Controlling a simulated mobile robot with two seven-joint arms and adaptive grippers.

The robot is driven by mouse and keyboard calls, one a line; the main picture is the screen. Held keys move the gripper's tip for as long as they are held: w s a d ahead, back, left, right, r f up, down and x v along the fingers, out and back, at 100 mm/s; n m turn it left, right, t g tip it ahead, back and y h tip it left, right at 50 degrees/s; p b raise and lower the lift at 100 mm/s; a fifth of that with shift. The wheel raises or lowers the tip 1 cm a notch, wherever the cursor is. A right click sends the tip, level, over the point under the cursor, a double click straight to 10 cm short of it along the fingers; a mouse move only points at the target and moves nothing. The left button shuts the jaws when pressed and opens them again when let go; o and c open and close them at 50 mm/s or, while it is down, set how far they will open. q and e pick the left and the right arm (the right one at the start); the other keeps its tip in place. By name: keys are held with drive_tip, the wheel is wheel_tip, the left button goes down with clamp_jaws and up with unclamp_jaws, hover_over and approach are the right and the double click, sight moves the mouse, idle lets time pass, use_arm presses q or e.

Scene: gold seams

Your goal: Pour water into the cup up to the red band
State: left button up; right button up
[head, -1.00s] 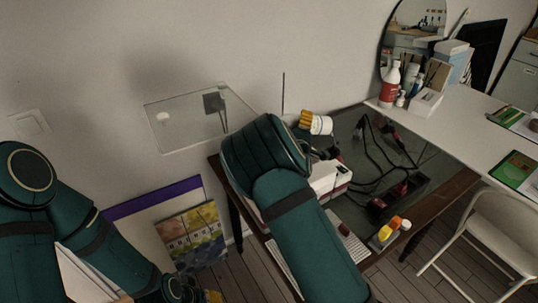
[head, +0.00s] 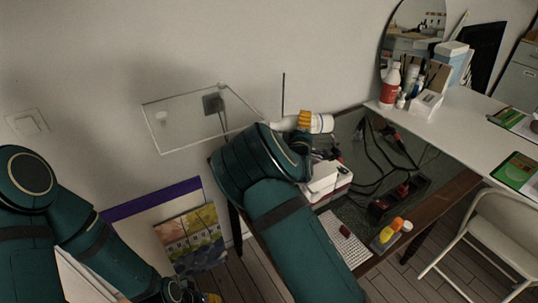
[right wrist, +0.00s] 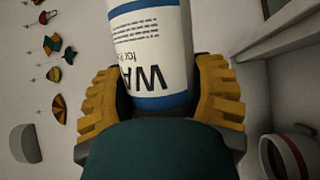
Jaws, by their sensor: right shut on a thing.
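My right gripper (right wrist: 160,95) is shut on a white bottle (right wrist: 150,45) with blue bands and dark lettering beginning "WA". In the head view the bottle (head: 322,123) shows beyond my right forearm, tipped well over to the right, above the dark table. No water stream can be made out. A white round vessel with a red ring (right wrist: 286,156), probably the cup, is partly cut off at the lower right of the right wrist view. I cannot pick it out surely in the head view. My left gripper (head: 212,298) barely shows at the bottom edge; its opening is hidden.
The dark table (head: 425,215) holds a white and red device (head: 328,182), black cables, a power strip (head: 400,195) and yellow and orange bottles (head: 390,232). A clear shelf (head: 185,120) is on the wall. A white desk (head: 455,120) and chair (head: 490,225) stand at right.

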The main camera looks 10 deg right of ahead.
drive_tip(key=shift+n, duration=0.3)
idle(0.4)
drive_tip(key=shift+r, duration=0.2)
drive_tip(key=shift+s+d, duration=0.1)
drive_tip(key=shift+d, duration=0.2)
idle(0.3)
drive_tip(key=shift+s+d+b, duration=0.1)
drive_tip(key=shift+d+b, duration=0.2)
drive_tip(key=shift+d, duration=0.2)
drive_tip(key=shift+w+d+r+n+t, duration=0.1)
drive_tip(key=shift+w+d+n+t, duration=0.2)
drive_tip(key=shift+d, duration=0.3)
idle(0.7)
